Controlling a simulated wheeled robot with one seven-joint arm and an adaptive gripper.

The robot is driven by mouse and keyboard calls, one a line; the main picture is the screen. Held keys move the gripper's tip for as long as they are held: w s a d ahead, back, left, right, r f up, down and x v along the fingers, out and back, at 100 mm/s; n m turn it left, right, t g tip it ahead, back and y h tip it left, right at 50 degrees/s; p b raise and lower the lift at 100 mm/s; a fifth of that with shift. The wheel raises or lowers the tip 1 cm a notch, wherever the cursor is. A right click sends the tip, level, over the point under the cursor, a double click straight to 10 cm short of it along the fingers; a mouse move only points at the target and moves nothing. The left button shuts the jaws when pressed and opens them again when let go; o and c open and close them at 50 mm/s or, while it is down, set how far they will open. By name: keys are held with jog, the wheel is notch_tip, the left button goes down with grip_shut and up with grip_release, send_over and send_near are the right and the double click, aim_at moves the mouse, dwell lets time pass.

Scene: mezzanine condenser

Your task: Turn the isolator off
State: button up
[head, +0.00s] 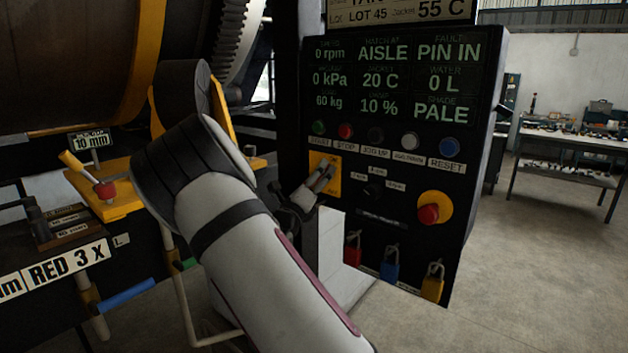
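The isolator shows as a yellow square plate (316,159) on the dark control panel, below the row of push buttons. My gripper (321,180) is in front of this plate, with its fingers reaching up to the right over it. The fingers hide the middle of the plate and most of any handle there. The handle's position cannot be read. I cannot tell whether the fingers touch the handle or are closed on it.
The control panel (480,60) carries a red emergency button (428,214) on a yellow disc, right of the isolator. Red (353,248), blue (389,265) and yellow (432,284) padlocks hang below. Open floor lies right.

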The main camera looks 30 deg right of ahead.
jog(key=c, duration=0.7)
jog(key=shift+m, duration=0.5)
jog(key=m+g+h, duration=0.1)
jog(key=m, duration=0.3)
jog(key=shift+h, duration=0.3)
jog(key=m+g+h, duration=0.1)
jog(key=m, duration=0.1)
jog(key=m+g, duration=0.1)
jog(key=m, duration=0.2)
jog(key=shift+w+f+g+h+b, duration=0.1)
jog(key=shift+g+h+b, duration=0.2)
jog(key=shift+h, duration=0.1)
jog(key=m+g, duration=0.2)
jog(key=m, duration=0.2)
jog(key=m+g+h+b, duration=0.1)
jog(key=m+g, duration=0.1)
jog(key=m, duration=0.2)
jog(key=m+g+b, duration=0.1)
jog(key=m, duration=0.2)
jog(key=m+g+b, duration=0.1)
jog(key=m+g, duration=0.1)
jog(key=m, duration=0.2)
jog(key=shift+m+g+y, duration=0.3)
jog(key=shift+m+g, duration=0.1)
jog(key=o, duration=1.1)
